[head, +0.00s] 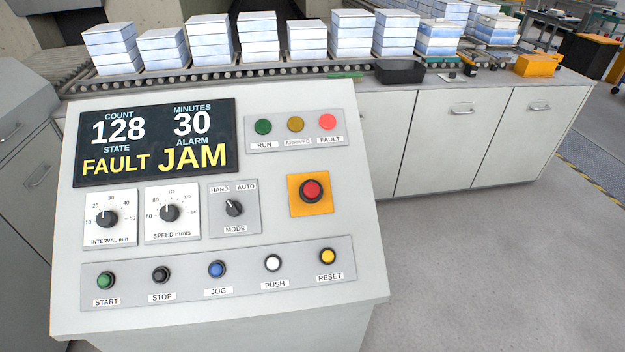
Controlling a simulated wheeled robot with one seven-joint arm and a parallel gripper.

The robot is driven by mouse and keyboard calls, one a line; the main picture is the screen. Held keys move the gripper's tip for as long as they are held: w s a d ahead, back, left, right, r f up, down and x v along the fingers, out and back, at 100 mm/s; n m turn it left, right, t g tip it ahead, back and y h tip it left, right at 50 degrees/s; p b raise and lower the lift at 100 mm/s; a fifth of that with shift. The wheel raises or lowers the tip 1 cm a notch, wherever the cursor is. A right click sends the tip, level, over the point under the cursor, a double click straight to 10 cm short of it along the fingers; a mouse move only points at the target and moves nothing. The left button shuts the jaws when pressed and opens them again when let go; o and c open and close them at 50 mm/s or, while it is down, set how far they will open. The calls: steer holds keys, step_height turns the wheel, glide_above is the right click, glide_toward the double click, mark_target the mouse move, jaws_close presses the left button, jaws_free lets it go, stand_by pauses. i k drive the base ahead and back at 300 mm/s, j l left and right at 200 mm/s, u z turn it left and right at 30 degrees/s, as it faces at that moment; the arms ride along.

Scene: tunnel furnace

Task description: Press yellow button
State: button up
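The yellow button (328,256) sits at the right end of the lower button row on the sloped control panel (210,325), above the label RESET. It has a dark ring around it. Nothing covers it. In the same row to its left are a white PUSH button (273,263), a blue JOG button (217,269), a black STOP button (161,275) and a green START button (104,281). The display (155,142) reads FAULT and JAM, and the red FAULT lamp (327,122) looks bright. My gripper is not in view.
A red emergency button (311,191) on an orange plate is above the yellow button. Knobs (107,219) are on the left. Behind the panel, a roller conveyor (240,75) carries several stacks of blue-white blocks (352,35). Cabinets (450,140) stand behind right. The floor (480,260) at right is clear.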

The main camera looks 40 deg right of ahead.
mark_target(327, 256)
steer(key=j+z, duration=0.5)
steer(key=j, duration=0.2)
steer(key=j+z, duration=0.5)
steer(key=j, duration=0.25)
